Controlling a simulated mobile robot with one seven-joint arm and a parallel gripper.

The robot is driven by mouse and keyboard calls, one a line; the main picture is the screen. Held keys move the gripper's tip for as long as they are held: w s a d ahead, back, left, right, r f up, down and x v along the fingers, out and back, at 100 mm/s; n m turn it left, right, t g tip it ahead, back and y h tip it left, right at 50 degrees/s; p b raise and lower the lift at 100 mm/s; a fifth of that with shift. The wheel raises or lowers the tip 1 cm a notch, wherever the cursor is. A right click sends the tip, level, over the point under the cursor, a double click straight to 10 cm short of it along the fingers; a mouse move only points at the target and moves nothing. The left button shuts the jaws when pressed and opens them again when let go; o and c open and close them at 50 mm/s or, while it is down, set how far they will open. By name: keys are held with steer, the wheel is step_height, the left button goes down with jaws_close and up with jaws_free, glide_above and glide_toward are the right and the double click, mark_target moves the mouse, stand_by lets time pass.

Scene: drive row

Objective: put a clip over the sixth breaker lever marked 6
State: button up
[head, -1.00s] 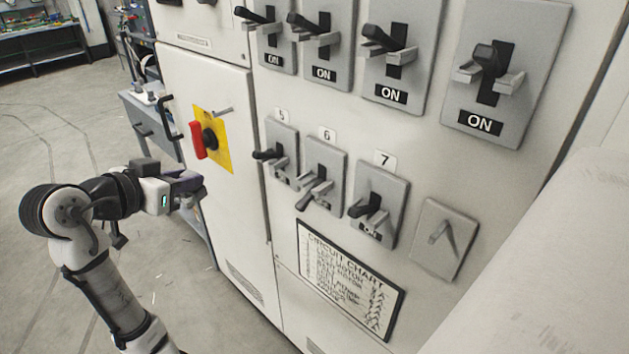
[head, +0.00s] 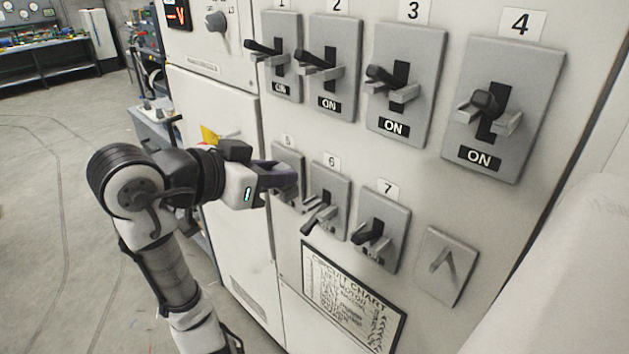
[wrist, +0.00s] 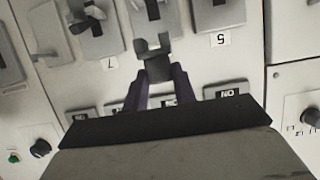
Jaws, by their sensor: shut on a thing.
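The sixth breaker (head: 343,202) is a grey plate under the label 6 (head: 331,161). Its dark lever (head: 312,224) points down, unlike the raised levers above. In the wrist view, turned upside down, part of its plate (wrist: 140,22) shows at the top edge. My gripper (wrist: 160,78) is shut on a small dark grey clip (wrist: 155,62) with an open, forked end. The clip is in front of the panel, apparently near label 6, which it or the fingers hide there. In the head view my gripper (head: 284,178) covers much of breaker 5, left of breaker 6; the clip is not distinct.
Breakers 1 to 4 are in the row above, marked ON. A framed circuit chart (head: 393,331) is below. Floor on the left is clear.

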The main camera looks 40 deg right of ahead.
steer(key=p, duration=0.2)
glide_above(327, 187)
steer(key=a, duration=0.4)
steer(key=shift+s+r, duration=0.1)
steer(key=shift+s, duration=0.15)
step_height(327, 187, down, 2)
steer(key=shift+d+f, duration=0.1)
steer(key=shift+f, duration=0.1)
steer(key=shift+f+p, duration=0.75)
steer(key=shift+f, duration=1.4)
steer(key=shift+d+f+p, duration=0.1)
steer(key=shift+p, duration=0.2)
steer(key=shift+f, duration=0.2)
steer(key=shift+w, duration=0.1)
steer(key=shift+f, duration=0.15)
steer(key=o, duration=1)
